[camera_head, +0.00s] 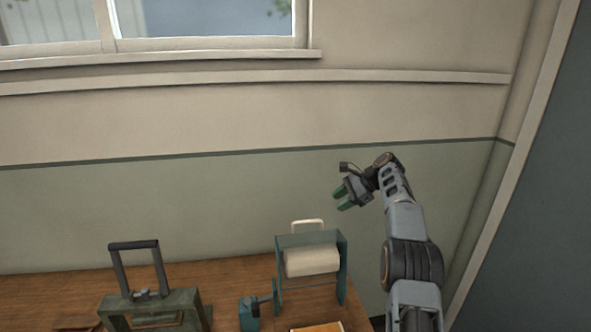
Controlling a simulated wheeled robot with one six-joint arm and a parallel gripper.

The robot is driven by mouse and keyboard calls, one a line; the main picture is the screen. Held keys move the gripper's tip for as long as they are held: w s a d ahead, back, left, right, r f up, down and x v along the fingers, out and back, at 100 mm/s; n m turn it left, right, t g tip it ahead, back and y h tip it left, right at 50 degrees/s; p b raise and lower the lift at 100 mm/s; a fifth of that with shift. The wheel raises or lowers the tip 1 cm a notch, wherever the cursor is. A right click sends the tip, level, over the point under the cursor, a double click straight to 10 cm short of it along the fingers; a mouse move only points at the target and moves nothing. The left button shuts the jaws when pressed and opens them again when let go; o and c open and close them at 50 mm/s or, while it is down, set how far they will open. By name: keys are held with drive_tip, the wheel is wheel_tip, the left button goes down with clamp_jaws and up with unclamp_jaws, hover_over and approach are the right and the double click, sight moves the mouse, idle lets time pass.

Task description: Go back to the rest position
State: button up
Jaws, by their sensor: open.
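My gripper (340,199) is at the end of my raised arm, right of the picture's middle, against the green lower wall. Its green-tipped fingers point down and to the left. They are apart, and nothing shows between them. It hangs above the teal roll stand (342,268), clear of it.
A wooden table (50,293) runs along the bottom left. On it stand a green frame with a dark handle (134,245), a small teal clamp-like device (249,314), a white roll (312,261) in the stand, and an orange-topped item (318,328). Open air surrounds my gripper.

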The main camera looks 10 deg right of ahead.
drive_tip(key=s+a+r+n+h+b, duration=0.1)
drive_tip(key=s+a+r+n+h, duration=0.15)
drive_tip(key=s, duration=0.55)
drive_tip(key=s+a+r+n+h+b, duration=0.1)
drive_tip(key=s+a+r+n+h, duration=0.1)
drive_tip(key=s+a+n, duration=0.35)
drive_tip(key=s+f+n+t+h, duration=0.1)
drive_tip(key=s+f+n, duration=0.3)
drive_tip(key=s, duration=0.7)
drive_tip(key=s+f+n+t+h+b, duration=0.1)
drive_tip(key=s+f+n+h, duration=0.2)
drive_tip(key=s, duration=0.9)
wheel_tip(320, 180, down, 4)
drive_tip(key=shift+s+d+r+n, duration=0.1)
drive_tip(key=shift+s+d+n, duration=0.2)
drive_tip(key=shift+d+n, duration=0.15)
drive_tip(key=shift+h, duration=0.25)
